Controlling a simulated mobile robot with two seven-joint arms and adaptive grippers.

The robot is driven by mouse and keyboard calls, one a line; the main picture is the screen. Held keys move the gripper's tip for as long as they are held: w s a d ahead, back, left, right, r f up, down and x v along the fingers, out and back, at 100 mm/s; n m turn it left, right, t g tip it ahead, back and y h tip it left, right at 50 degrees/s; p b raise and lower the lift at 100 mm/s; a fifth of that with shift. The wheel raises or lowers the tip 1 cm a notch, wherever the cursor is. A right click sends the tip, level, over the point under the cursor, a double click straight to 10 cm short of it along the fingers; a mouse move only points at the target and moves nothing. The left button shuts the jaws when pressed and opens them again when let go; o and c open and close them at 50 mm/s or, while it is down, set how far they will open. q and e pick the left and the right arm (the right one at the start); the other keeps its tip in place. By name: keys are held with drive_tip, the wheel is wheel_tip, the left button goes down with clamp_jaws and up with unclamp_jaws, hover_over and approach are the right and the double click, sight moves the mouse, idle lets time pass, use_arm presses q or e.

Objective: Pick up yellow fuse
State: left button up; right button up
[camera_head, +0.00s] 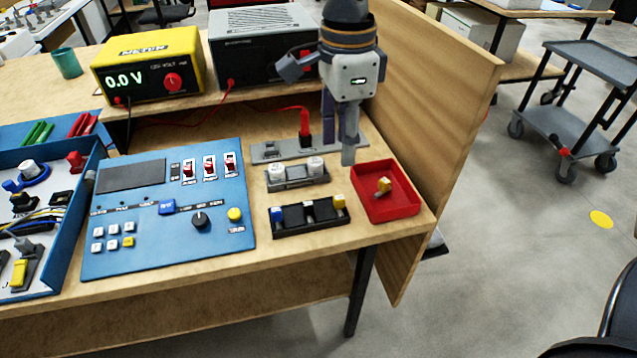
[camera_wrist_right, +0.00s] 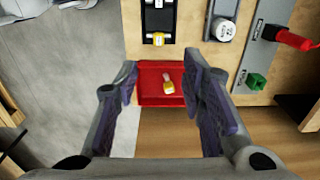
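A small yellow fuse (camera_head: 383,184) with a pale end lies loose in the red tray (camera_head: 405,207). It also shows in the right wrist view (camera_wrist_right: 168,86), inside the red tray (camera_wrist_right: 147,97), between my fingers in the picture. Another yellow-ended piece (camera_head: 339,201) sits at the right end of the black holder (camera_head: 290,231). My right gripper (camera_head: 339,142) is above the bench, behind and left of the tray, pointing down. In the right wrist view its fingers (camera_wrist_right: 161,76) are spread wide, with nothing between them and apart from the fuse. My left gripper is out of view.
A grey holder with white round pieces (camera_head: 297,176) and a grey strip with a red plug (camera_head: 305,125) stand left of the tray. A blue control panel (camera_head: 150,250) lies further left. A wooden side wall (camera_head: 440,120) rises right of the tray.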

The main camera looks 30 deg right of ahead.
sight(340, 198)
wheel_tip(340, 198, down, 12)
drive_tip(key=shift+s+r+b, duration=0.1)
drive_tip(key=shift+s+b, duration=0.05)
drive_tip(key=shift+b, duration=0.5)
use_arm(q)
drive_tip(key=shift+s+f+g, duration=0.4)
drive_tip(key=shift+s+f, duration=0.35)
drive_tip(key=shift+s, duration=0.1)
use_arm(e)
drive_tip(key=c, duration=0.8)
